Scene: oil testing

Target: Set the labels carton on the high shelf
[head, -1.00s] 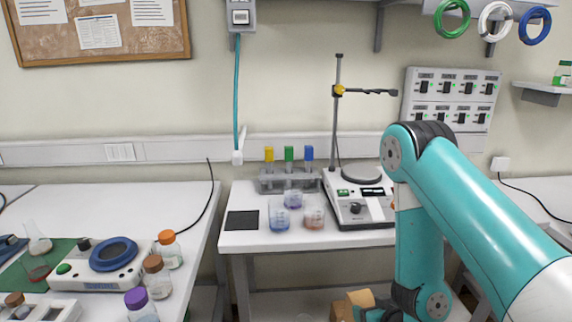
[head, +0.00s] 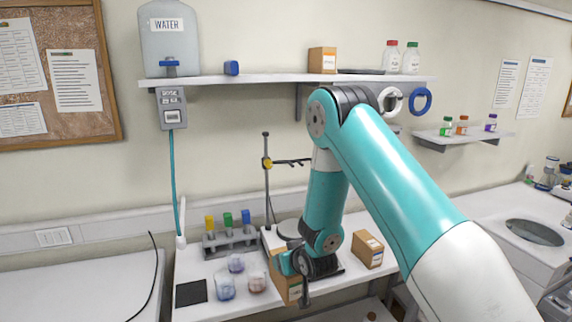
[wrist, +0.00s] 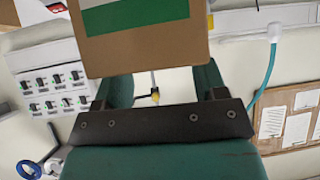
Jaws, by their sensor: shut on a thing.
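A brown carton (head: 286,284) is held in my gripper (head: 298,277) beside the bench's front part, partly hidden by my gripper. In the wrist view the carton (wrist: 145,48) fills the top middle, between the fingers, and shows a green and white label; no wording is readable. The high shelf (head: 270,79) runs along the wall, well above my gripper. A similar carton (head: 322,60) stands on it, with a flat dark pad (head: 360,71) just to its right. Another brown carton (head: 367,249) stands on the bench, right of my gripper.
On the shelf are a water container (head: 168,40), a small blue object (head: 231,68) and two capped bottles (head: 391,57). Beakers (head: 236,263), a tube rack (head: 231,241) and a clamp stand (head: 267,185) are on the bench. A small lower shelf (head: 465,140) holds jars.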

